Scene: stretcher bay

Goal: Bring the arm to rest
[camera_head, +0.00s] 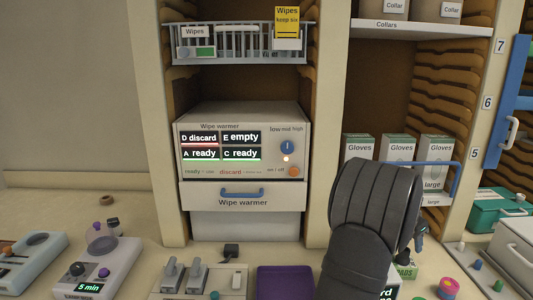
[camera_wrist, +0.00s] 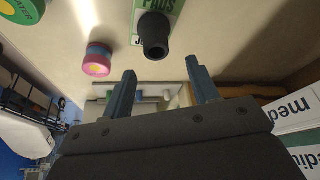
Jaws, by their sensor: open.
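My arm's dark wrist (camera_head: 375,205) stands over the right front of the counter in the head view and hides what is behind it. In the wrist view my gripper (camera_wrist: 160,68) shows two blue-grey fingers spread apart, with nothing between them. A black knob-like thing (camera_wrist: 154,36) lies beyond the fingertips, in front of a green and white box marked PADS (camera_wrist: 148,10). Pink and blue round pieces (camera_wrist: 97,60) lie to the left of it.
The wipe warmer (camera_head: 240,155) stands in the shelf bay, its blue-handled drawer (camera_head: 243,200) below. Glove boxes (camera_head: 398,148) stand behind my arm. A purple tray (camera_head: 285,283) lies left of it. A green case (camera_head: 500,208) is at the right.

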